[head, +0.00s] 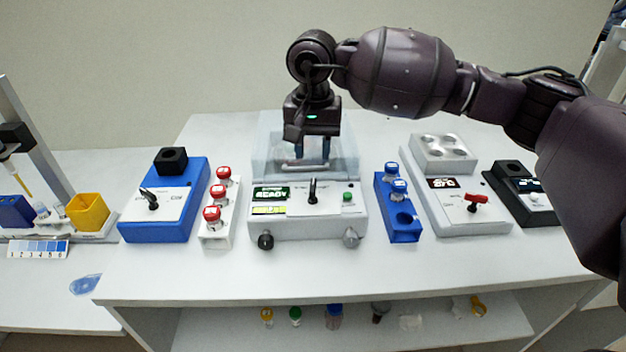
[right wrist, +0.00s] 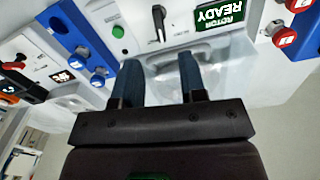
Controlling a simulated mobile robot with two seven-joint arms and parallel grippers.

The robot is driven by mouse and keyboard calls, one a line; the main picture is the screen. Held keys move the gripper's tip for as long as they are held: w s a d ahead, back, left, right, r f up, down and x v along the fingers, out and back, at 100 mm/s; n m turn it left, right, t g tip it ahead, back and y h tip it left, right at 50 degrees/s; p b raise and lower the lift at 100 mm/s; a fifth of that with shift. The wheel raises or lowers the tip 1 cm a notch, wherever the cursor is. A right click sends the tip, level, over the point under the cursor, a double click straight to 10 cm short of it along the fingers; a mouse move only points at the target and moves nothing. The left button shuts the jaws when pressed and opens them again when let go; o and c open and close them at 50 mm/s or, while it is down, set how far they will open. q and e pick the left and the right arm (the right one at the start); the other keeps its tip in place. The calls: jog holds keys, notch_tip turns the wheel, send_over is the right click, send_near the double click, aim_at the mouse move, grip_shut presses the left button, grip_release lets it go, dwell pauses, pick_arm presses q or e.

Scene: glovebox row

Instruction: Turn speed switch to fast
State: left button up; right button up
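A white centrifuge-like device (head: 300,225) stands mid-bench, with a display reading ROTOR READY in the right wrist view (right wrist: 220,16). A black lever switch (head: 313,190) stands upright on its sloped front panel; the lever also shows in the right wrist view (right wrist: 159,22). A second black lever (head: 151,199) sits tilted on the blue box at left. The labels are too small to tell which is the speed switch. My right gripper (head: 312,155) is open and empty, fingers down, over the device's clear lid behind its lever. My left gripper is not in view.
A white rack of red-capped tubes (head: 215,235) and a blue tube rack (head: 402,235) flank the device. A white heater block (head: 445,215) with a red switch (head: 476,202) is at right. The bench front edge is clear.

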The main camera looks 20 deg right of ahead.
aim_at(313, 184)
notch_tip(313, 184, down, 8)
dwell(0.4)
grip_shut()
jog(key=shift+f+n+b, duration=0.15)
jog(key=shift+n+b, duration=0.45)
jog(key=shift+b, duration=0.05)
jog(key=shift+r, duration=0.2)
grip_release()
